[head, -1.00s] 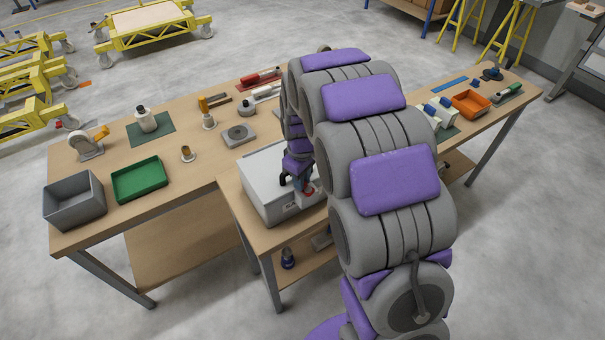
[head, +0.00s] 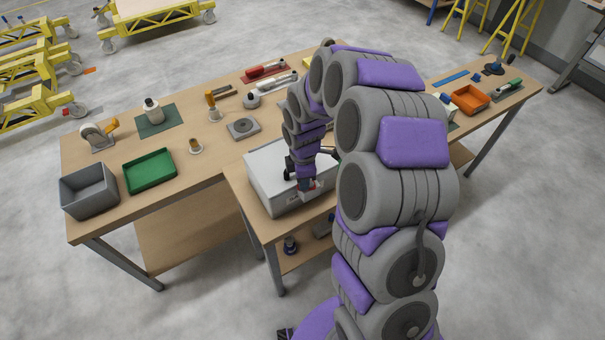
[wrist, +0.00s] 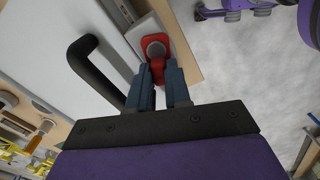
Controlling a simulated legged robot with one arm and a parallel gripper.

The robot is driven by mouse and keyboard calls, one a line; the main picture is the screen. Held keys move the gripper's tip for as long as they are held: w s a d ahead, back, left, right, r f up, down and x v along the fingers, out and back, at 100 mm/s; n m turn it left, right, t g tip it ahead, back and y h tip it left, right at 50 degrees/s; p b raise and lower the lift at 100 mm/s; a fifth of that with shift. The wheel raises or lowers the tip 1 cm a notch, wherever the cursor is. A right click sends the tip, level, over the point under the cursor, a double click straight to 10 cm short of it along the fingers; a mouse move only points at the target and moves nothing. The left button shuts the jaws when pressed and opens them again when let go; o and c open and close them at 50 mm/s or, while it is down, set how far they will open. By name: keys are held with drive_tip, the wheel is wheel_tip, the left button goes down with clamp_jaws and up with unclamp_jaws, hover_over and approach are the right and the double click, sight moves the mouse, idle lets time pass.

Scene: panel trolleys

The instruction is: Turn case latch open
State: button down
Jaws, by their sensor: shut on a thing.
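The grey-white case (head: 270,180) stands on the low front bench, and in the wrist view its pale lid (wrist: 60,45) fills the upper left. A black arched handle (wrist: 97,70) is on the case, left of my fingers. The red latch (wrist: 156,47) with a round grey pivot sits at the case's edge in the wrist view. My gripper (wrist: 158,85) is shut on the red latch's narrow tab, with a blue-grey finger on each side. In the head view my gripper (head: 306,186) is at the case's front face, and the latch is mostly hidden there.
A grey bin (head: 90,192) and a green tray (head: 149,171) stand on the long bench at left. Several tools lie behind the case. An orange tray (head: 470,99) is at right. A blue item (head: 290,245) stands on the lower shelf.

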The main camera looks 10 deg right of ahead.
drive_tip(key=shift+n+p, duration=0.3)
drive_tip(key=shift+n, duration=0.3)
drive_tip(key=c, duration=1.1)
unclamp_jaws()
drive_tip(key=shift+o, duration=0.2)
drive_tip(key=shift+r, duration=0.1)
wheel_tip(320, 180, up, 17)
drive_tip(key=p, duration=0.1)
